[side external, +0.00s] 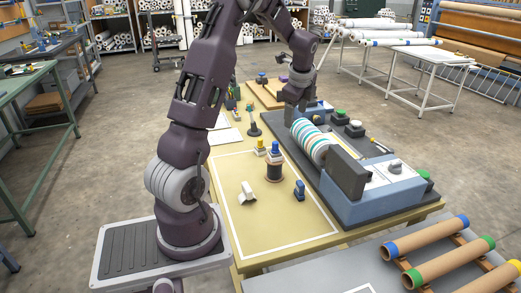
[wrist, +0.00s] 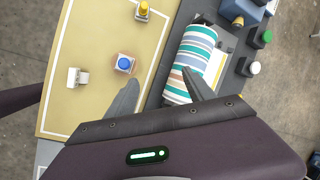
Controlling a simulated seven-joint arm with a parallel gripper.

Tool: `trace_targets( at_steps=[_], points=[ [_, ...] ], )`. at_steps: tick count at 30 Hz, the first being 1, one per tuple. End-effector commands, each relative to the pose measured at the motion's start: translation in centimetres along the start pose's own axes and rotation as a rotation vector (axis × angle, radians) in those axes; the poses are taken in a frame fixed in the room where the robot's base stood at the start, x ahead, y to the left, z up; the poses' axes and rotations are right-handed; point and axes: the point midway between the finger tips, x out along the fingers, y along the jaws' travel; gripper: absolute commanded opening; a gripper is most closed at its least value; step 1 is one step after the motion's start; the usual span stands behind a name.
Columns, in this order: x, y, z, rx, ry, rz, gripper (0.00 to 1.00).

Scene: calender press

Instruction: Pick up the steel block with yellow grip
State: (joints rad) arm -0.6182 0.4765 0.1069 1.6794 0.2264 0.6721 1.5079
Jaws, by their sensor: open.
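My gripper (side external: 296,98) is open and above the far part of the press in the side view. In the wrist view my gripper (wrist: 160,84) has its fingers spread, with nothing between them, over the gap between mat and roller. It is apart from the yellow-gripped block.
The press with its striped roller (side external: 311,140) stands right of the mat (side external: 225,184). A pale block (side external: 247,195) and a small blue piece (side external: 299,190) are also on the mat. A blue-topped block (wrist: 124,63) is near my left finger in the wrist view. The mat's front is clear.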

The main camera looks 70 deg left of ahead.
Motion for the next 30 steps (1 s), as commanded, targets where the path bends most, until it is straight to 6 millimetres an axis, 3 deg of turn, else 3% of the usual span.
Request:
trace_targets(
  at_steps=[1,3,7,10,21,29,30],
  points=[
    [4.6,-0.5,2.9,0.092,-0.037,0.043,0.62],
    [9.9,-0.5,6.4,0.238,-0.072,0.089,0.62],
    [16.0,0.5,10.4,0.415,-0.097,0.147,0.62],
    [17.9,1.0,11.5,0.467,-0.101,0.164,0.62],
    [23.8,1.8,12.4,0.473,-0.1,0.166,0.62],
    [24.5,1.8,12.4,0.472,-0.1,0.163,0.62],
    [24.5,1.8,12.4,0.472,-0.1,0.163,0.58]
  ],
)
